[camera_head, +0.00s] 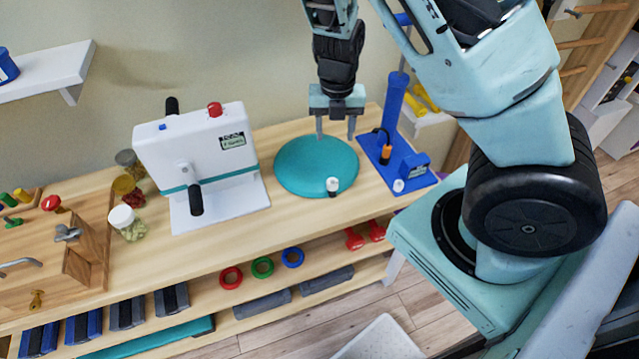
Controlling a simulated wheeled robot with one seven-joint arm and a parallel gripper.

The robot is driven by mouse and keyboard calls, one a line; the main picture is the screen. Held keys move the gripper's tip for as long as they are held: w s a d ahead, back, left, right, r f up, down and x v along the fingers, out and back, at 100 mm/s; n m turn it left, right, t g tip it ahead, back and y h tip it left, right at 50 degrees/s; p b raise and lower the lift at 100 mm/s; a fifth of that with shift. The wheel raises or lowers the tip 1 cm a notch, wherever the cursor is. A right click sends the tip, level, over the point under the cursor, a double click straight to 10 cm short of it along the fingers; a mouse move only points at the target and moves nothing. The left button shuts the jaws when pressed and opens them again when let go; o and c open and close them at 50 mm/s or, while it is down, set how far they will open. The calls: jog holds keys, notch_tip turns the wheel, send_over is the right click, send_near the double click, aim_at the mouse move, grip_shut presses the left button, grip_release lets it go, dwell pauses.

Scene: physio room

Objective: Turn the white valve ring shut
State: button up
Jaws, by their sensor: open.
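A teal round cushion (305,168) lies flat on the wooden bench. A small white cap-like piece (332,183) with a dark part below it sits at its front right edge. Another small white round piece (398,185) is on the blue base of a stand to the right. I cannot tell for sure which of the two is the white valve ring, nor how far it is turned. My gripper (336,132) is open and empty, pointing down over the back right part of the cushion, apart from both white pieces.
The blue stand (394,105) has a tall post and an orange-tipped black cable, close right of my gripper. A white machine (195,146) with black handles stands left of the cushion. Jars (126,222) are farther left. The bench (275,218) is clear in front of the cushion.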

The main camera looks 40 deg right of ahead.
aim_at(332, 185)
notch_tip(332, 185, down, 17)
jog(key=b, duration=0.5)
jog(key=shift+r, duration=0.1)
